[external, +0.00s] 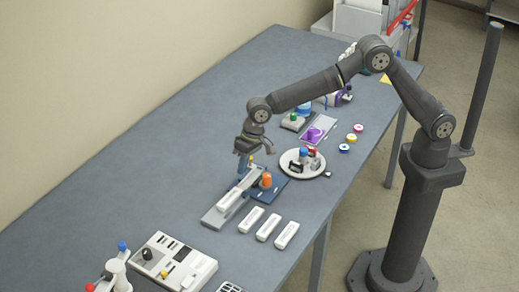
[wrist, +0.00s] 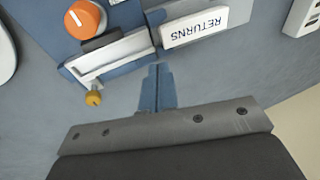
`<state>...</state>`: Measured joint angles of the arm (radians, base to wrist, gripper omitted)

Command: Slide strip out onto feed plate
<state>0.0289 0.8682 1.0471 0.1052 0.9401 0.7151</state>
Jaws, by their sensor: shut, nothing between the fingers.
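A white strip lettered RETURNS (wrist: 195,25) lies at the right end of a blue-based device, and shows in the external view as a pale bar (external: 231,199) on a grey plate (external: 212,219), which looks like the feed plate. The device has an orange knob (wrist: 86,19), also in the external view (external: 266,180), a pale clamp-like frame (wrist: 110,58) and a small yellow knob (wrist: 93,98). My gripper's blue fingers (wrist: 157,68) are shut and empty, just beside the strip's left end. Whether they touch it I cannot tell. The external view shows them (external: 243,170) low over the device.
Several white labelled blocks, one of them here (external: 268,227), lie right of the plate. A control box (external: 175,262) stands in front. A round tray (external: 302,163) with small items sits behind right. The table left of the device is clear.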

